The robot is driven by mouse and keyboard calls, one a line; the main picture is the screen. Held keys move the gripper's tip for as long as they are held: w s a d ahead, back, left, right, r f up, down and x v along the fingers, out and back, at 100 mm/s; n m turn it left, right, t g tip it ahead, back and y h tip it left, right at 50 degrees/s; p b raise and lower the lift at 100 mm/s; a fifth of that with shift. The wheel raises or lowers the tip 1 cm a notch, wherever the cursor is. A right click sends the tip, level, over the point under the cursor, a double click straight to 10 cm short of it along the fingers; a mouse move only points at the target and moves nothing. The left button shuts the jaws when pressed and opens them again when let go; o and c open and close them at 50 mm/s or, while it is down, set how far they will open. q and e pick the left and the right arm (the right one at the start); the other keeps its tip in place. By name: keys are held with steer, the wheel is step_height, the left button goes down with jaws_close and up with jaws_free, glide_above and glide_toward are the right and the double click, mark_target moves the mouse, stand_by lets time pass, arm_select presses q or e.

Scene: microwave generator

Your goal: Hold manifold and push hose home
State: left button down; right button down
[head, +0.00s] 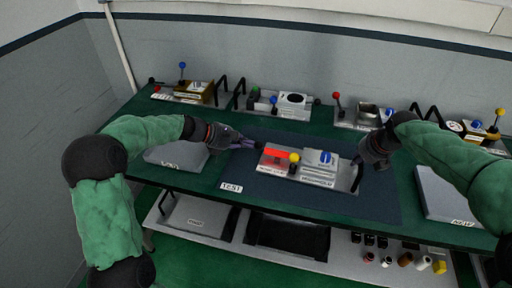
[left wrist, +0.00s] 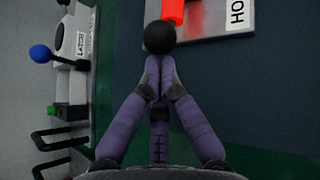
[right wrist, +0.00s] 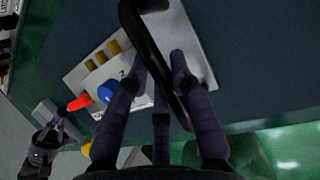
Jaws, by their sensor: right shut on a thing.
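The silver manifold unit (head: 318,178) with a blue dial sits on the dark mat; its black handle (head: 356,178) is at its right end. My right gripper (head: 359,161) is at that handle, and the right wrist view shows its fingers around the handle (right wrist: 150,45). A red hose-like piece (head: 277,154) lies at the unit's left, beside a yellow ball (head: 294,157). It also shows in the left wrist view (left wrist: 173,10), with a black ball end (left wrist: 159,37). My left gripper (head: 254,144) has its fingertips together against or just short of that ball; contact is unclear.
The green bench (head: 210,178) holds more lever fixtures along its back, including a brown one (head: 200,92) and a silver one (head: 292,104). Grey lidded boxes stand left (head: 178,157) and right (head: 445,196). The mat (head: 375,205) is clear in front of the unit.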

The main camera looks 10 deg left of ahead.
mark_target(255, 145)
arm_select(q)
steer(key=shift+d, duration=0.6)
arm_select(e)
steer(key=shift+s+a+f, duration=0.1)
steer(key=shift+s+f, duration=0.05)
steer(key=shift+f, duration=0.25)
arm_select(q)
steer(key=shift+d, duration=0.2)
steer(key=shift+s+d, duration=0.1)
steer(key=shift+d, duration=1.05)
steer(key=shift+a+r, duration=1.3)
steer(key=shift+r, duration=0.2)
steer(key=shift+a, duration=0.1)
steer(key=v, duration=0.8)
